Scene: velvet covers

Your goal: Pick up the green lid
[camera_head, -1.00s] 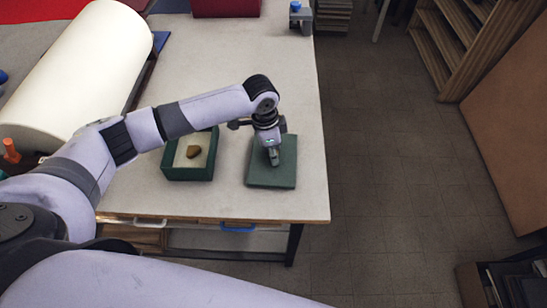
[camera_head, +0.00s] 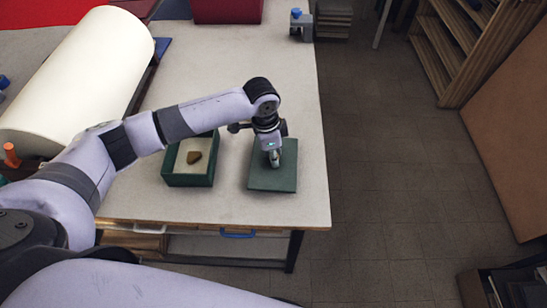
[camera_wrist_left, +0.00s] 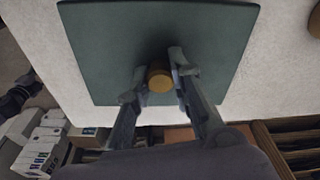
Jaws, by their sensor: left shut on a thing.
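The green lid (camera_head: 264,180) is a flat dark green square near the front right of the table, right of the open green box. In the left wrist view the lid (camera_wrist_left: 100,50) fills the upper middle, with a round yellow-brown knob (camera_wrist_left: 159,79) on it. My left gripper (camera_head: 274,160) points down over the lid. In the left wrist view its fingers (camera_wrist_left: 160,82) stand on both sides of the knob, shut on it. I cannot tell whether the lid is clear of the table. My right gripper is not in view.
The open green box (camera_head: 190,180) holds a brown stone-like piece (camera_head: 194,157) on a pale lining. A large cream roll (camera_head: 80,85) lies at the left. The table's (camera_head: 240,60) middle and back are mostly clear; its right edge is close to the lid.

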